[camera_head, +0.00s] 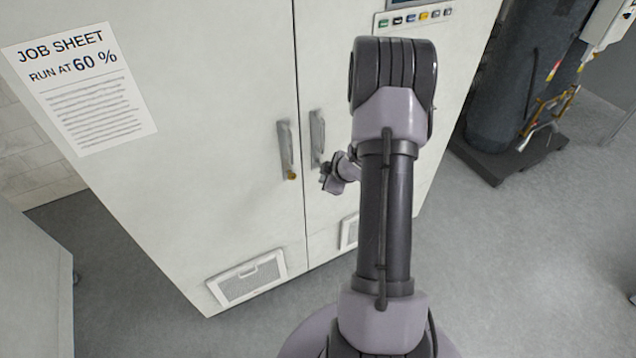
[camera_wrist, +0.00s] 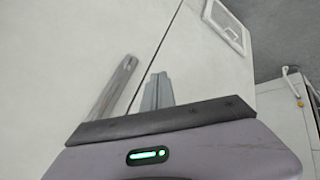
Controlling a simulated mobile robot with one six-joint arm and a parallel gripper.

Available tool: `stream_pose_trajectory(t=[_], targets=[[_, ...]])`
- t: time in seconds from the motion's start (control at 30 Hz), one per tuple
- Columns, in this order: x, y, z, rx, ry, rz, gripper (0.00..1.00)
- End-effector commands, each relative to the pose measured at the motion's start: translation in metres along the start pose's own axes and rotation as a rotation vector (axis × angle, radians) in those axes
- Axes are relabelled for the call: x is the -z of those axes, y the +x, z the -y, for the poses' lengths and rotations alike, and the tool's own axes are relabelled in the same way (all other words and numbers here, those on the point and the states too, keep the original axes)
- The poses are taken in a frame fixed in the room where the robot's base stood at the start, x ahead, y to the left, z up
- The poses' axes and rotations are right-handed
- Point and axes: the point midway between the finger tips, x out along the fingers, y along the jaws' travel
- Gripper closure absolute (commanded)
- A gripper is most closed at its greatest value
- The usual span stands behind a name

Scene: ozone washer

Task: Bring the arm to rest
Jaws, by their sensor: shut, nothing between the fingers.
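My arm rises in the middle of the camera_head view, its elbow high in front of the white cabinet (camera_head: 220,130). The forearm is mostly hidden behind my upper arm. My gripper (camera_head: 329,184) shows left of the upper arm, close to the cabinet's two door handles, a left one (camera_head: 288,150) and a right one (camera_head: 317,138). In the wrist view the gripper's fingers (camera_wrist: 158,76) are together with nothing between them. A door handle (camera_wrist: 118,88) shows beside them. I cannot tell the exact gap between gripper and doors. Both doors look closed.
A job sheet (camera_head: 80,85) on the cabinet reads "RUN AT 60 %". Vent grilles (camera_head: 248,278) sit low on the doors. A dark tank (camera_head: 510,85) on a base stands at the right. A pale unit (camera_head: 32,290) is at the lower left.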

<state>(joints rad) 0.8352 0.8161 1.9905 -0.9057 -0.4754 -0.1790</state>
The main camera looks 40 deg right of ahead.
Motion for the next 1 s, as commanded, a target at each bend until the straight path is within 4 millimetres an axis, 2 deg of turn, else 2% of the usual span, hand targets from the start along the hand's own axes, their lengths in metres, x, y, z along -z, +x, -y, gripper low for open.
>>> stream_pose_trajectory(t=[0.03,0.13,0.37,0.47,0.5,0.57,0.6,0.67,0.73,0.77,0.8,0.9,1.0], targets=[[-0.001,-0.012,-0.004,-0.001,0.0,0.001,1.0],[-0.004,-0.025,-0.008,0.0,-0.001,0.0,1.0],[-0.004,-0.03,-0.009,-0.005,0.004,0.005,1.0],[0.017,-0.034,-0.014,-0.068,0.056,0.05,1.0],[0.033,-0.041,-0.012,-0.109,0.106,0.076,1.0],[0.059,-0.059,0.005,-0.167,0.221,0.106,1.0],[0.074,-0.074,0.026,-0.189,0.314,0.115,1.0],[0.092,-0.098,0.072,-0.189,0.461,0.111,1.0],[0.102,-0.123,0.141,-0.133,0.635,0.095,1.0],[0.103,-0.132,0.171,-0.094,0.701,0.088,1.0],[0.103,-0.143,0.209,-0.035,0.777,0.081,1.0],[0.098,-0.165,0.29,0.123,0.91,0.073,1.0],[0.092,-0.181,0.343,0.25,0.979,0.08,1.0]])
